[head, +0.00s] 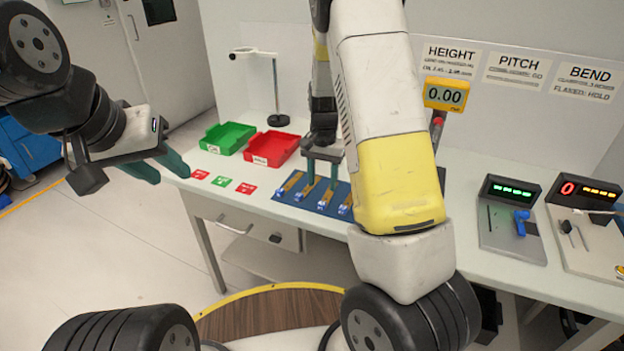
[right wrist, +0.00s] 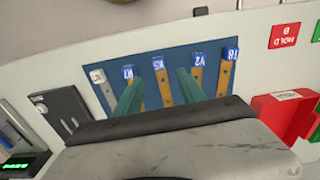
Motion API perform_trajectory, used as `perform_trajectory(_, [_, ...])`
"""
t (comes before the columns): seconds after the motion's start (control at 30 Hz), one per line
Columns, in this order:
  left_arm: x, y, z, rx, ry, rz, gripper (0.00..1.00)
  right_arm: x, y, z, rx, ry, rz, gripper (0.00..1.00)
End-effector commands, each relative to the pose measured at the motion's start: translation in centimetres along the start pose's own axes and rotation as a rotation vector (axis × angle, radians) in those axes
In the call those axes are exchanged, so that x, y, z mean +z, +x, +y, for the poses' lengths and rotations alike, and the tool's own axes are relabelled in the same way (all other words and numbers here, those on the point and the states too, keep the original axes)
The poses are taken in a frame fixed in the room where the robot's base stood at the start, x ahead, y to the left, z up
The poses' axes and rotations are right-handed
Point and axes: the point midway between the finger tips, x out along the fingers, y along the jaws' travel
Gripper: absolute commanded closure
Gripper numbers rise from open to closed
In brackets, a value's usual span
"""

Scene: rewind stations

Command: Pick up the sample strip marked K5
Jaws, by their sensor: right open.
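The sample strips lie side by side on a blue mat (head: 275,196), which also shows in the right wrist view (right wrist: 213,52). The strip whose blue label appears to read K5 (right wrist: 161,84) lies between the fingers of my right gripper (right wrist: 160,92). Those fingers are open, one on each side of it; I cannot tell whether they touch it. In the head view my right gripper (head: 322,182) is over the strips, pointing down. My left gripper (head: 171,175) is open and empty, off the table's left end.
Strips marked V2 (right wrist: 197,72) and T6 (right wrist: 226,75) flank it on one side, and another blue-labelled strip (right wrist: 128,72) on the other. Green (head: 228,138) and red (head: 272,148) trays stand behind left. Instruments (head: 511,218) stand at right.

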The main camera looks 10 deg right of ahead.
Motion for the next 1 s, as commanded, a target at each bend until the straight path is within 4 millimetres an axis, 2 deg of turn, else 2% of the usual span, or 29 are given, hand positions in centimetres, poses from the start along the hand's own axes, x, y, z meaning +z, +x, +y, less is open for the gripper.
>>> perform_trajectory(0.5, [0.0, 0.0, 0.0, 0.0, 0.0, 0.0, 0.64, 0.2, 6.7, 0.2, 0.001, 0.001, -0.004, 0.53])
perform_trajectory(0.8, [0.0, 0.0, 0.0, 0.0, 0.0, 0.0, 0.64, 0.2, 7.3, 0.1, 0.0, -0.001, -0.002, 0.53])
perform_trajectory(0.87, [0.0, 0.0, 0.0, 0.0, 0.0, 0.0, 0.64, 0.2, 7.3, 0.1, 0.0, -0.001, -0.002, 0.63])
perform_trajectory(1.0, [0.0, 0.0, 0.0, 0.0, 0.0, 0.0, 0.64, 0.2, 7.2, 0.1, 0.0, -0.001, -0.002, 0.9])
